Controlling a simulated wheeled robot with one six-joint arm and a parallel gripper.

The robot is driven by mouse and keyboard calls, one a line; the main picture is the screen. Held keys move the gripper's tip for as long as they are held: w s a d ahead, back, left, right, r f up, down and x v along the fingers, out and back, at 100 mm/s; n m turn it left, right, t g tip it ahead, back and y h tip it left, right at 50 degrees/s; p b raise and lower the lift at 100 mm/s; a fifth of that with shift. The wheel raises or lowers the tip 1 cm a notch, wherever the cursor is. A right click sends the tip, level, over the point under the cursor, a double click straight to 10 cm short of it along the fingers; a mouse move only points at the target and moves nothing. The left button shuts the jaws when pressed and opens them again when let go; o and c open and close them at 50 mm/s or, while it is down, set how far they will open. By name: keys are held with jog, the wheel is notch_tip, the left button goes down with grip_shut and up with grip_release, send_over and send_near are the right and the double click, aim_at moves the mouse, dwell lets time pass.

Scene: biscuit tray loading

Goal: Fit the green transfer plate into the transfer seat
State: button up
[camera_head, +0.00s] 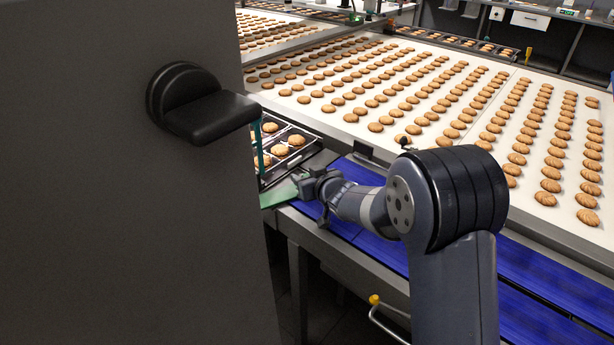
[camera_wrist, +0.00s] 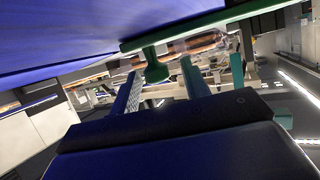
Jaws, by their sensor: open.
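The green transfer plate (camera_head: 281,194) shows as a small green patch at the left end of the blue belt, partly cut off by a dark panel and my gripper. In the wrist view, its long green edge (camera_wrist: 215,21) runs across the top, with a green stub handle (camera_wrist: 154,68) on it. My gripper (camera_head: 303,188) is at the plate. In the wrist view, my gripper (camera_wrist: 162,68) is open, with its two fingers on either side of the handle; I cannot tell whether they touch it. I cannot make out the transfer seat.
The blue belt (camera_head: 385,238) runs to the lower right. A dark tray of biscuits (camera_head: 292,137) lies beyond the plate. A wide white conveyor (camera_head: 455,92) with many biscuits fills the back. A large dark panel (camera_head: 120,220) with a black bracket (camera_head: 210,115) blocks the left.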

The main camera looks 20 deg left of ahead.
jog(key=p, duration=0.3)
jog(key=shift+s+f+p, duration=0.1)
jog(key=shift+p, duration=0.25)
jog(key=b+v, duration=0.2)
jog(key=v, duration=0.4)
jog(key=b+v, duration=0.2)
jog(key=v, duration=0.4)
jog(key=shift+r, duration=0.25)
jog(key=shift+a, duration=0.15)
jog(key=p+x, duration=0.3)
jog(key=x, duration=0.7)
jog(key=shift+f, duration=0.1)
jog(key=shift+w+a+f, duration=0.5)
jog(key=shift+w+f, duration=0.05)
jog(key=shift+w, duration=0.25)
jog(key=shift+s+r, duration=0.1)
